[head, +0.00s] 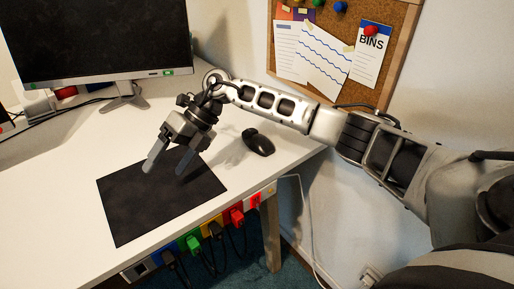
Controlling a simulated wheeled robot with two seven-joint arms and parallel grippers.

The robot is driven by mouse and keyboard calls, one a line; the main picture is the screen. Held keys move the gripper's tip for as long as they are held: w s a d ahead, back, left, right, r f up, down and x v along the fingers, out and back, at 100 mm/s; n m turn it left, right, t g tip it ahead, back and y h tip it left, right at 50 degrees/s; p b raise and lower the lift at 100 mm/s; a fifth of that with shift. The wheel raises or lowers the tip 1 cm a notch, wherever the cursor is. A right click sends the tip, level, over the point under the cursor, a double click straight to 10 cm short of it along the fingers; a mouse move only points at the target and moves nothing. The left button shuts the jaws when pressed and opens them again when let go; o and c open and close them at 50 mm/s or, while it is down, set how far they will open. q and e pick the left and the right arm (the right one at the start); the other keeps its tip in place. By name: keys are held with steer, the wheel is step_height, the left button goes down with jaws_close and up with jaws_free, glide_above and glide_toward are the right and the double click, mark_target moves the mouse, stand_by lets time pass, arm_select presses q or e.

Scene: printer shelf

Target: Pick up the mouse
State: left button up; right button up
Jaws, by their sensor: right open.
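A black computer mouse (258,142) lies on the white desk, to the right of a black mouse pad (160,203) and apart from it. My right gripper (168,167) is open and empty above the upper part of the pad. Its two grey fingers point down and to the left. The mouse is to the right of the gripper, beneath my right forearm in the picture, and is fully visible. My left gripper is not in view.
A monitor (98,40) stands at the back left of the white desk (58,200). Coloured sockets with plugs (194,243) run under the front edge. A cork board (392,62) hangs on the wall at right. The desk around the mouse is clear.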

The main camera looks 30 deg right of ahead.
steer(key=w+d+r+m+h, duration=0.1)
steer(key=d+r+h, duration=0.2)
steer(key=d, duration=0.5)
steer(key=w+d+r+m+h+b, duration=0.1)
steer(key=w+d+r+h, duration=0.15)
steer(key=d, duration=0.55)
steer(key=d+r+h, duration=0.4)
steer(key=d, duration=0.4)
steer(key=b, duration=0.1)
glide_above(258, 136)
steer(key=shift+m, duration=0.3)
steer(key=f, duration=1)
steer(key=shift+w+a, duration=0.15)
steer(key=shift+a, duration=0.25)
steer(key=shift+d+f, duration=0.2)
steer(key=shift+f, duration=1.25)
steer(key=shift+d+f, duration=0.2)
steer(key=shift+f, duration=1.2)
steer(key=c, duration=1.1)
